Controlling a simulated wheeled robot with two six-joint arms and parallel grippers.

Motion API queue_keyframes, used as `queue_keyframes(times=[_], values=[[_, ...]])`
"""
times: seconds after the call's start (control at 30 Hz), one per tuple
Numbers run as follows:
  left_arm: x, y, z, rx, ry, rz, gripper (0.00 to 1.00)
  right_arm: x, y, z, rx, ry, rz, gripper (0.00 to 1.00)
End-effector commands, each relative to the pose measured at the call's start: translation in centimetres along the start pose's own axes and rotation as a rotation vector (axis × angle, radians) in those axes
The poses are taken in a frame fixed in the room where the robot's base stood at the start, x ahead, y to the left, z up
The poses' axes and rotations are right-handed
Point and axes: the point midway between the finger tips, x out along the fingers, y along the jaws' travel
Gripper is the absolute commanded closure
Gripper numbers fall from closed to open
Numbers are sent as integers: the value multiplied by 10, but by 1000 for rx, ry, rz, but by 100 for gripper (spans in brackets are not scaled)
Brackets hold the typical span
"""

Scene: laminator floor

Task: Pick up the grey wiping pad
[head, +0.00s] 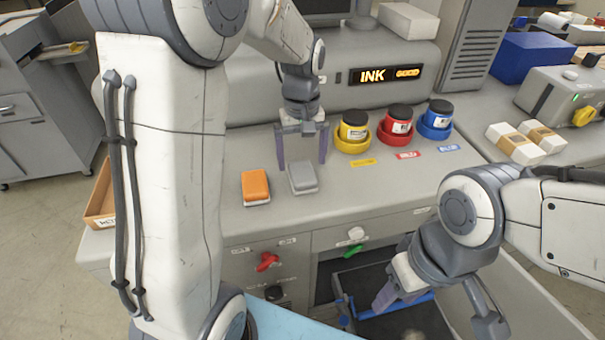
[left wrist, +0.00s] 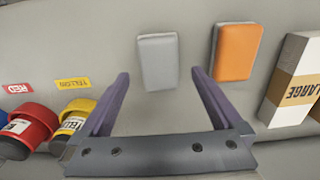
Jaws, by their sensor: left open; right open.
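The grey wiping pad (head: 303,178) lies flat on the bench, just right of an orange pad (head: 256,187). My left gripper (head: 302,158) is open above the bench, its fingers pointing down around the far end of the grey pad. In the left wrist view the grey pad (left wrist: 158,62) shows between and beyond the open fingertips (left wrist: 160,76), with nothing held. The orange pad (left wrist: 237,52) is to its right there. My right gripper (head: 437,312) is open and empty at the lower right, over an open drawer.
Yellow (head: 353,133), red (head: 396,128) and blue (head: 436,119) ink pots stand right of the pads. The machine with an INK display (head: 387,75) is behind. The open drawer (head: 400,325) juts out in front. A cardboard box (head: 101,195) is at the left.

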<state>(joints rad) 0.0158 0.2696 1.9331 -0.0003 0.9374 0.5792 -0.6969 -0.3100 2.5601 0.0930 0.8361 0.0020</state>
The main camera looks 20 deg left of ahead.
Motion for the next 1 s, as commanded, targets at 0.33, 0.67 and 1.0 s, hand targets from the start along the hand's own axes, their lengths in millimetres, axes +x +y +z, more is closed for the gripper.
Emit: queue_keyframes(times=[0.33,0.67,1.0], values=[[44,1,1,1,-3,-2,0,-17,-1,-1,1,0,0,50],[46,1,1,1,-1,0,34,-16,-1,-1,1,0,0,50],[45,1,0,1,-1,0,95,-16,-1,-1,1,0,0,50]])
